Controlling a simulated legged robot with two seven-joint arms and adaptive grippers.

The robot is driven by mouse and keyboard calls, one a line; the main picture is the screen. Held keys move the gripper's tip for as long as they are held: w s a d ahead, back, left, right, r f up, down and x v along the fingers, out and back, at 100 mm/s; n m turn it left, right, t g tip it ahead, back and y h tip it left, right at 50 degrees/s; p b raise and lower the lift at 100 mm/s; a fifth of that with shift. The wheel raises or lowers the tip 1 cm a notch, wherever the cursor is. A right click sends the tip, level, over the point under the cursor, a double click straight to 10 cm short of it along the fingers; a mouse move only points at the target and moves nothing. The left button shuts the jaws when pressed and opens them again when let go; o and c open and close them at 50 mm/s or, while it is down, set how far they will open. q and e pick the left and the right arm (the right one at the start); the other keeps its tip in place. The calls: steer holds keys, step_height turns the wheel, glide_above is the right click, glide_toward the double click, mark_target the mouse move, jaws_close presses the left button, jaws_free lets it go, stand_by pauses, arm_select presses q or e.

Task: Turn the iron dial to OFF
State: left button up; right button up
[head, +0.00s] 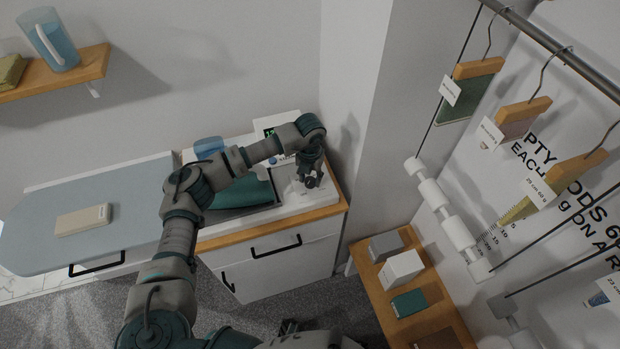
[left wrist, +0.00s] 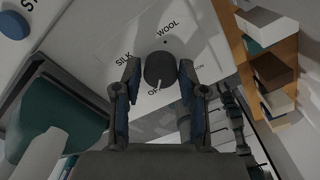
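The iron dial (left wrist: 160,68) is a dark round knob on a white panel (left wrist: 205,40), seen in the left wrist view. The labels SILK and WOOL stand above it, and a partly hidden label beginning "OF" lies just below. A short pale pointer mark is at the dial's lower edge, near that label. My left gripper (left wrist: 159,70) is open, with one finger on each side of the dial and small apparent gaps; contact cannot be told. In the head view my left gripper (head: 309,180) hangs over the white panel's right end and hides the dial.
A teal item (head: 245,193) lies left of the panel. A blue ironing board (head: 100,240) with a beige block (head: 84,216) extends left. A wall stands close on the right. A wooden bench (head: 365,270) with boxes and a hanging rail (head: 560,45) are further right.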

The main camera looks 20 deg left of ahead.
mark_target(310, 179)
arm_select(q)
steer(key=shift+o, duration=1)
steer(key=shift+f, duration=0.15)
step_height(310, 179, up, 12)
steer(key=shift+f, duration=0.15)
